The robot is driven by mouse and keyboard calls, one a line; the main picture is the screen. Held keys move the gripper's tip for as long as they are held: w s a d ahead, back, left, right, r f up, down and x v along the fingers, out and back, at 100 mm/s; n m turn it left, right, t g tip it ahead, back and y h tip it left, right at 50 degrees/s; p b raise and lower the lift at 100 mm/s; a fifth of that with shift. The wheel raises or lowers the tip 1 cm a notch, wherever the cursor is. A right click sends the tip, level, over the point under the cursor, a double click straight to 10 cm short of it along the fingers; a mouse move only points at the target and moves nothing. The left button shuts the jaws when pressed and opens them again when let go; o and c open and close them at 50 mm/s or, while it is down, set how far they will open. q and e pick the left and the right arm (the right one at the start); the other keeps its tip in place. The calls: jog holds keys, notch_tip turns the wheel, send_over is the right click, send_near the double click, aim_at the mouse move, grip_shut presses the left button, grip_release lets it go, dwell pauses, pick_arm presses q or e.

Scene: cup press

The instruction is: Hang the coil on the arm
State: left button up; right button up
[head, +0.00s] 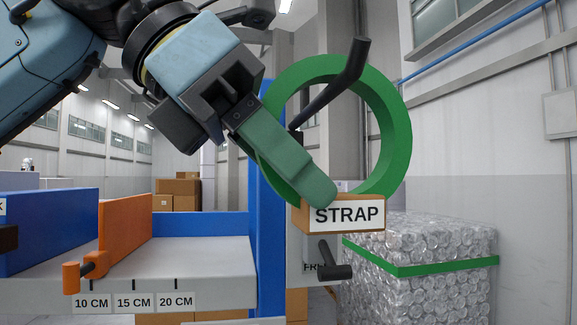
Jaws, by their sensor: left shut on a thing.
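The green coil (399,130) is a large upright ring at the upper middle right. My left gripper (300,160) is shut on its left rim, with the green fingers over the lower left of the ring. The dark arm (330,92) slants up to the right through the coil's opening. Its upturned tip shows in front of the coil's upper rim, so the coil appears to be around it. I cannot tell whether they touch. The arm's base is partly hidden behind my gripper. My right gripper is out of view.
A STRAP sign (345,214) sits just below the coil. A second dark peg (335,262) is lower down. A wrapped block with a green band (430,268) stands at the right. A grey bench (205,265) with an orange stop (125,235) is at lower left.

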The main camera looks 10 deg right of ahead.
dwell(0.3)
pick_arm(q)
jog(key=o, duration=1.1)
